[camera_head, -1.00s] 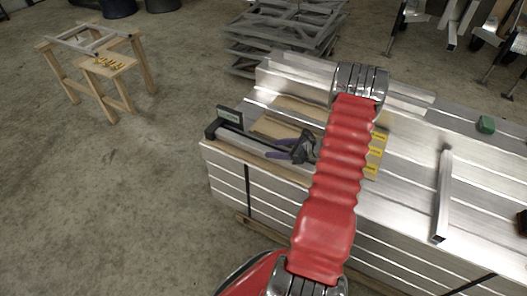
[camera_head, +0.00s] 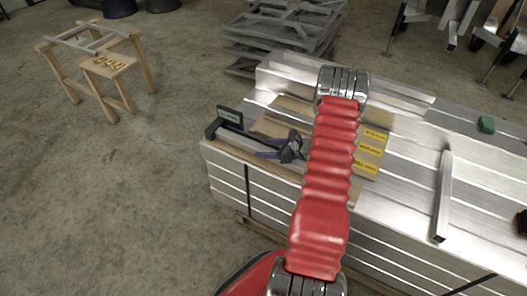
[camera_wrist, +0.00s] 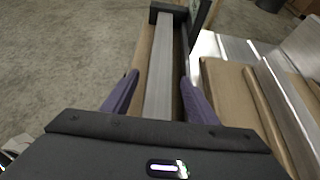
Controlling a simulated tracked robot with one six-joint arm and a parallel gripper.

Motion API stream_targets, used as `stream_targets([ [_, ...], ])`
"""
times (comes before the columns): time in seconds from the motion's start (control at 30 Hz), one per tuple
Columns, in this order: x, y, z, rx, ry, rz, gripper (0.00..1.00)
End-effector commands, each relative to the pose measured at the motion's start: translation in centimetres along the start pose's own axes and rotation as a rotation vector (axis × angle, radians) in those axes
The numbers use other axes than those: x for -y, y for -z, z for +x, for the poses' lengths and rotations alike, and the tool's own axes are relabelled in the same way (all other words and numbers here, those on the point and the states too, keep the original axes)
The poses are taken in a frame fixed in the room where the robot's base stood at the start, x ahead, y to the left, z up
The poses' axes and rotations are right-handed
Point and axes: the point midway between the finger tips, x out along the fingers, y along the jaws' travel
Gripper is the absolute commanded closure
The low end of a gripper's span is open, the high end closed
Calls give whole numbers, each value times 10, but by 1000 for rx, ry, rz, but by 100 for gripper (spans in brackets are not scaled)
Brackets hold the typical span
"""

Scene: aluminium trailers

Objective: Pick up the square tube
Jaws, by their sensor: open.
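A silver square tube (camera_wrist: 160,85) runs lengthwise between my gripper's two purple fingers in the wrist view. Its far end meets a dark end block. In the head view the tube (camera_head: 236,141) lies at the left end of the aluminium stack, in a dark holder (camera_head: 211,130) with a small sign. My gripper (camera_wrist: 159,77) is open, with one finger on each side of the tube. I cannot tell whether either finger touches it. The tube's near part is hidden behind the gripper body. Another silver tube (camera_head: 443,195) lies apart, on the right of the stack.
The aluminium stack (camera_head: 405,195) carries brown cardboard pieces (camera_head: 375,122) with yellow labels (camera_head: 370,150) and a green object (camera_head: 486,124). A wooden trestle (camera_head: 108,75) stands at far left. Grey frames (camera_head: 285,30) are piled behind.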

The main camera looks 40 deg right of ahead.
Motion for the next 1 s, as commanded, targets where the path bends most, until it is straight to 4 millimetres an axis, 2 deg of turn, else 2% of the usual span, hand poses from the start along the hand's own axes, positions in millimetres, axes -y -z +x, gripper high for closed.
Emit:
stream_targets([
  [0.3, 0, 0, 0, 0, 0, 0, 48],
  [1.0, 0, 0, 0, 0, 0, 0, 97],
])
